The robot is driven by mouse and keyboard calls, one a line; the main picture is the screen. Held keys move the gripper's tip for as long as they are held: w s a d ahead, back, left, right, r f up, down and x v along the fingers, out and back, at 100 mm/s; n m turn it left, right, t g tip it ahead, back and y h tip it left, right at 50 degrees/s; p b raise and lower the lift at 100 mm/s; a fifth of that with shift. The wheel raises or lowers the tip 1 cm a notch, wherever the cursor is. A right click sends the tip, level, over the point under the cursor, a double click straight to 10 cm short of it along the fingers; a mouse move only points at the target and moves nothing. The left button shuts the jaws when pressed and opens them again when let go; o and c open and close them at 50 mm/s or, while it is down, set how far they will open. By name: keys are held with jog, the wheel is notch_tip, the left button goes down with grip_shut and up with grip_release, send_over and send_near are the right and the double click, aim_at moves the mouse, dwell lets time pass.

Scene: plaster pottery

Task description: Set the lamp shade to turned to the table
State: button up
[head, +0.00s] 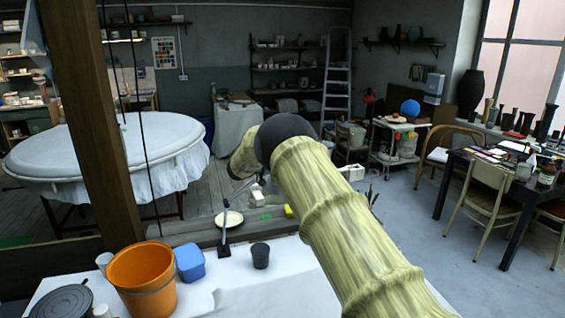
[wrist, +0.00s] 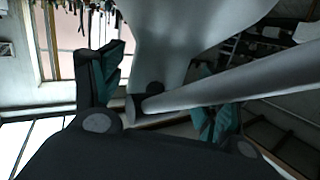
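In the wrist view a large pale grey flared form, seemingly the lamp shade (wrist: 185,35), fills the upper middle. A dark joint (wrist: 137,104) sits at its lower end, and a pale rod (wrist: 230,88) runs from there to the right. My gripper (wrist: 161,62) has its teal fingers wide apart, one on each side of the shade's narrow part; I cannot tell whether they touch it. In the head view a thin dark lamp stand (head: 224,240) rises from the white table (head: 205,285). The shade is not clear there, and my arm hides most of the gripper.
An orange bucket (head: 143,280), a blue tub (head: 189,262) and a dark cup (head: 260,255) stand on the table near the stand. A wooden post (head: 90,120) rises at the left. A cream disc (head: 229,219) shows by the stand. Open floor (head: 415,250) lies to the right.

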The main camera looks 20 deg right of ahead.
jog(key=shift+s+d, duration=0.1)
jog(key=shift+d, duration=0.15)
jog(key=v, duration=1.2)
jog(key=shift+a, duration=0.1)
